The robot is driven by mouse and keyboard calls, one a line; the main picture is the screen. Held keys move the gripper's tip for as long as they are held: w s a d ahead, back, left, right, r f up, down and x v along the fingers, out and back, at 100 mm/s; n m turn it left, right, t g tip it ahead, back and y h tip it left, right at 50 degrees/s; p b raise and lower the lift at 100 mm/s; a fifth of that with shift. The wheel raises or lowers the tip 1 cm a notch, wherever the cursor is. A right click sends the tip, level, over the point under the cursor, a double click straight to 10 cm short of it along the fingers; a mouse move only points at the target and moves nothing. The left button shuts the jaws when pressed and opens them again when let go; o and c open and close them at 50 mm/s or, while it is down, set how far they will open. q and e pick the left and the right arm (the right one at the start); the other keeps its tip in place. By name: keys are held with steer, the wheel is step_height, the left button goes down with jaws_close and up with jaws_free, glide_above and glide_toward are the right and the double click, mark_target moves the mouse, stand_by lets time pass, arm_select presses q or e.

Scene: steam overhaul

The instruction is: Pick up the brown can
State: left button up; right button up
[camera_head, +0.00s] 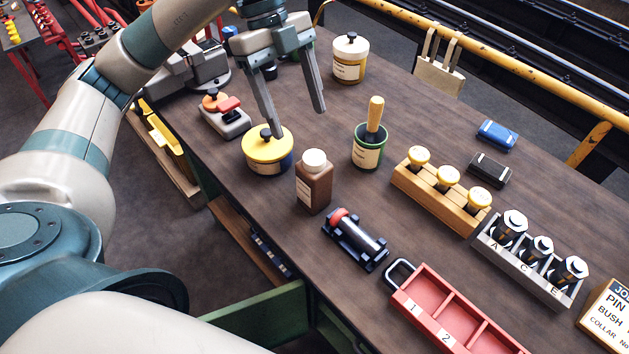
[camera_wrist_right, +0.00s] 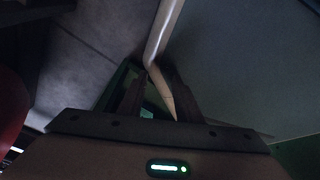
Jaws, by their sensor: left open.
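The brown can (camera_head: 314,188) is a squarish brown container with a white cap and a pale label. It stands upright on the dark workbench in the head view. My left gripper (camera_head: 298,122) is open and empty. Its fingers point down above the bench, behind the can and close to the yellow-lidded tin (camera_head: 267,147); I cannot tell whether a finger touches the tin's lid. My right gripper (camera_wrist_right: 154,88) shows only in the dim right wrist view, with its fingers apart and nothing visibly held. The brown can is not in that view.
A green pot (camera_head: 368,150) with a wooden-handled tool stands right of the can. A black cradle with a cylinder (camera_head: 355,240) lies in front. A wooden rack (camera_head: 436,190), a grey rack (camera_head: 528,262) and a red tray (camera_head: 452,312) are further right.

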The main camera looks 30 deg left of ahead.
mark_target(310, 153)
arm_select(q)
steer(key=p+x, duration=0.1)
steer(key=x, duration=0.4)
steer(key=shift+s+d+f+p, duration=0.1)
steer(key=shift+s+f+p, duration=0.05)
steer(key=shift+f+p, duration=0.15)
steer(key=p+x, duration=0.1)
steer(key=x, duration=0.4)
steer(key=shift+d+f, duration=0.25)
steer(key=shift+f, duration=0.3)
arm_select(e)
steer(key=shift+g, duration=0.6)
steer(key=shift+s+d+r, duration=0.3)
steer(key=shift+s+r, duration=0.05)
steer(key=shift+s, duration=0.35)
steer(key=shift+s+d+r, duration=0.25)
steer(key=shift+s+r, duration=0.1)
steer(key=shift+s, duration=0.35)
steer(key=shift+s+d+r, duration=0.3)
steer(key=shift+s+r, duration=0.05)
steer(key=shift+s, duration=0.35)
arm_select(q)
steer(key=shift+f+p, duration=0.1)
steer(key=shift+p, duration=0.25)
arm_select(e)
steer(key=shift+d+r, duration=0.1)
steer(key=shift+r, duration=0.05)
